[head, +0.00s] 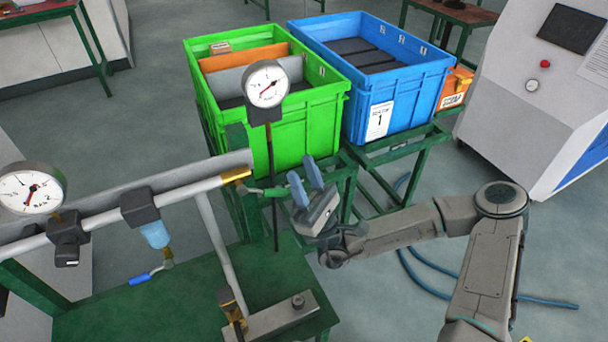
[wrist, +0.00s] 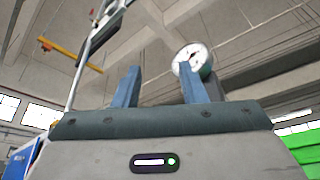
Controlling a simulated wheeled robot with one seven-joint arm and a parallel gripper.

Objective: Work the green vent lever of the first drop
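A green lever (head: 268,192) sticks out to the right below the brass end fitting (head: 236,174) of the pale pipe. I cannot tell for sure that it is the vent lever of the first drop. My gripper (head: 305,178) is just right of the lever in the picture, its two blue fingers pointing up, apart and with nothing between them. The lever's tip comes close to the left finger; contact cannot be told. In the wrist view my open gripper (wrist: 160,85) shows against the ceiling, with no lever visible.
A green crate (head: 310,120) and a blue crate (head: 410,95) stand behind. A filter with blue lever (head: 140,279) hangs left. Floor at right carries a blue hose.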

